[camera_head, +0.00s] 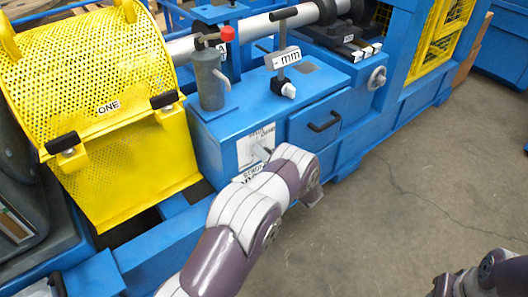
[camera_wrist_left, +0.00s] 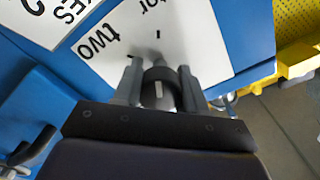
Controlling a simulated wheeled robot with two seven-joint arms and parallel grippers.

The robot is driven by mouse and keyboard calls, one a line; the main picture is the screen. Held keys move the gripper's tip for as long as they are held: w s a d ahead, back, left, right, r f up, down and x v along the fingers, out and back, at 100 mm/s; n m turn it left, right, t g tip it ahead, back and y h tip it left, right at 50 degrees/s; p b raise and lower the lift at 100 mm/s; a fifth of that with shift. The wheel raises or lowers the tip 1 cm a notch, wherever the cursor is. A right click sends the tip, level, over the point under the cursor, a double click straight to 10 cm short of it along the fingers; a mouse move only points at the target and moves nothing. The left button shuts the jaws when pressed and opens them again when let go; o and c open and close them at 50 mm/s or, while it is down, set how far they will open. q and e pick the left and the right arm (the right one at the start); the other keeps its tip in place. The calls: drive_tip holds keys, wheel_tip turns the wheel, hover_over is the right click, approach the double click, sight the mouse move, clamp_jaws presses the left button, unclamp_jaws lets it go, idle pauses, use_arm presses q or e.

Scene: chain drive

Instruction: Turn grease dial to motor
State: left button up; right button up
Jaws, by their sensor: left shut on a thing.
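The grease dial (camera_wrist_left: 160,88) is a dark round knob with a short white line on it, in front of a white label plate (camera_wrist_left: 200,35) in the left wrist view. The plate reads "two" and a word ending in "tor", partly cut off. My left gripper (camera_wrist_left: 159,85) has one finger on each side of the knob and is shut on it. In the head view the same plate (camera_head: 257,140) is on the blue cabinet front, and my left arm hides the dial and most of the gripper. My right gripper cannot be made out.
A yellow perforated guard (camera_head: 95,75) marked "ONE" stands left of the cabinet. A grey grease can with a red knob (camera_head: 211,85) and a T-handle (camera_head: 283,55) stand on top. A drawer with a black handle (camera_head: 324,122) is to the right. The floor (camera_head: 430,170) at right is clear.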

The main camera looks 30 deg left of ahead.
use_arm(q)
drive_tip(key=shift+s+f+m, duration=0.1)
drive_tip(key=shift+m, duration=0.2)
drive_tip(key=o, duration=1.1)
drive_tip(key=shift+c, duration=0.2)
drive_tip(key=shift+d, duration=0.35)
drive_tip(key=p+v, duration=0.2)
drive_tip(key=v, duration=1)
drive_tip(key=shift+s, duration=0.15)
